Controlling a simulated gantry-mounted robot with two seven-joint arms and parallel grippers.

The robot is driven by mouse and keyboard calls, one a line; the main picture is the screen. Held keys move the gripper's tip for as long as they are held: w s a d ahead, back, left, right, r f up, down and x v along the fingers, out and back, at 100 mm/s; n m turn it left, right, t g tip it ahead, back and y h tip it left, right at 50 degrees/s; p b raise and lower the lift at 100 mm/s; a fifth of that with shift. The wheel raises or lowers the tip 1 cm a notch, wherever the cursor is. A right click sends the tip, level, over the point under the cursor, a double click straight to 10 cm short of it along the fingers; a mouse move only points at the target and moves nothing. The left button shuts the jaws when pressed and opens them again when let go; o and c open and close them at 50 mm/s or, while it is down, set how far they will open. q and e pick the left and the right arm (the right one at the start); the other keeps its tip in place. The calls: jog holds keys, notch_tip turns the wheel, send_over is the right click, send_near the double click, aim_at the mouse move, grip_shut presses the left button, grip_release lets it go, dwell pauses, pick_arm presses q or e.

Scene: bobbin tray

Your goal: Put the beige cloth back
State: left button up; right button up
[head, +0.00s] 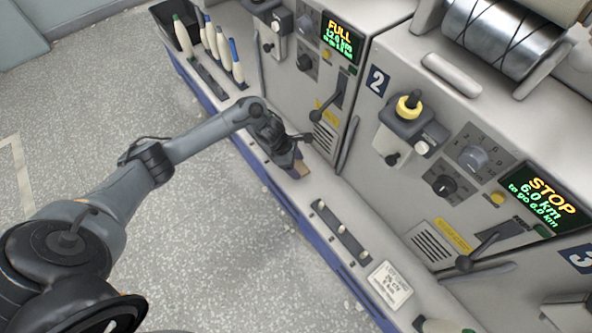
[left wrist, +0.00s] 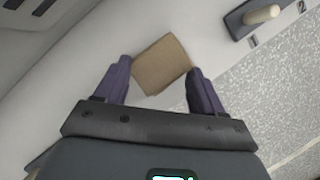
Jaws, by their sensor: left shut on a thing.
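The beige cloth (left wrist: 162,64) shows as a small folded tan square in the left wrist view, between the two dark purple fingers. In the head view a small tan part of it (head: 301,170) shows just below my left gripper (head: 291,158), and the rest is hidden by the gripper. My left gripper is shut on the cloth, over the pale ledge (head: 318,184) at the foot of the machine. In the left wrist view the fingers (left wrist: 160,78) stand on either side of it. I cannot tell whether the cloth touches the ledge. My right gripper is not in view.
Several bobbins stand in a rack (head: 208,78) at the far end of the ledge, beside a dark bin (head: 172,28). A peg strip (head: 341,229) and a printed card (head: 390,285) lie on the nearer ledge. Machine panels with knobs and levers rise behind. The speckled floor is clear.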

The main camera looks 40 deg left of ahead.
pick_arm(q)
notch_tip(320, 180, down, 3)
jog(key=shift+f+b, duration=0.1)
jog(key=shift+b, duration=0.55)
jog(key=shift+s+f, duration=0.1)
jog(key=shift+f, duration=0.25)
jog(key=shift+d, duration=0.1)
jog(key=shift+f, duration=0.1)
jog(key=o, duration=0.9)
jog(key=shift+o, duration=0.2)
